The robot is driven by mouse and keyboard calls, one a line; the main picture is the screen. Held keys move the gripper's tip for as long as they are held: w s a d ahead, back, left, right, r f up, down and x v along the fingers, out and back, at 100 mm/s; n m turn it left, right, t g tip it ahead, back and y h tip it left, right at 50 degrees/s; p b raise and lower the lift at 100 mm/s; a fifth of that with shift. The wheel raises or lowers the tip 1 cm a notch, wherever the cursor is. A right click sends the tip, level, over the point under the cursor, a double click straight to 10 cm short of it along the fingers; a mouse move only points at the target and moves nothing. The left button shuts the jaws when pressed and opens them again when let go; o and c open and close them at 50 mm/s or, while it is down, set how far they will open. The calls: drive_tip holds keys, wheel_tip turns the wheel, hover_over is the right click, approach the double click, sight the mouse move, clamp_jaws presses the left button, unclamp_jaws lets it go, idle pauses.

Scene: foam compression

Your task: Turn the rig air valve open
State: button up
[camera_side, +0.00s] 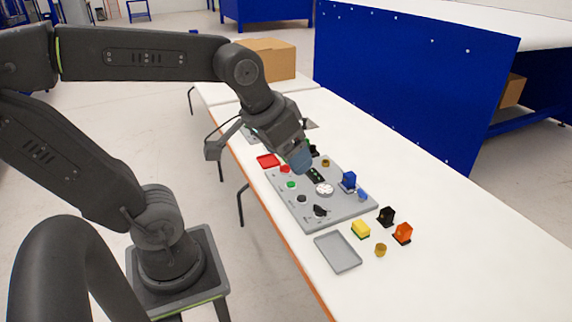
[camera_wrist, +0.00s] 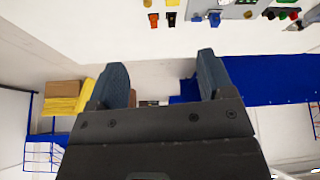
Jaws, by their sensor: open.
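The grey rig panel (camera_side: 285,206) lies on the white table and bears buttons, a round white gauge (camera_side: 324,189), a black knob (camera_side: 320,211) and a blue fitting (camera_side: 349,181) with a smaller blue part (camera_side: 362,195) beside it. I cannot tell for sure which of these is the air valve. My gripper (camera_side: 303,160) is over the far part of the panel, and its fingers hide some of it; contact cannot be judged. In the wrist view my gripper (camera_wrist: 161,65) is open with nothing between its fingers; part of the panel (camera_wrist: 235,12) shows at the top edge.
A red tray (camera_side: 268,161) is at the panel's far left. The table's right side is clear.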

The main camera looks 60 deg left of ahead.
drive_tip(key=w+a+n+g, duration=0.2)
drive_tip(key=w+a+n, duration=0.2)
drive_tip(key=w+a, duration=0.5)
drive_tip(key=n+g, duration=0.3)
drive_tip(key=n, duration=0.9)
hover_over(286, 165)
wheel_tip(286, 165, down, 20)
drive_tip(key=r, duration=0.1)
wheel_tip(286, 165, down, 14)
drive_tip(key=shift+a+r, duration=0.1)
drive_tip(key=shift+a, duration=0.05)
drive_tip(key=c, duration=0.9)
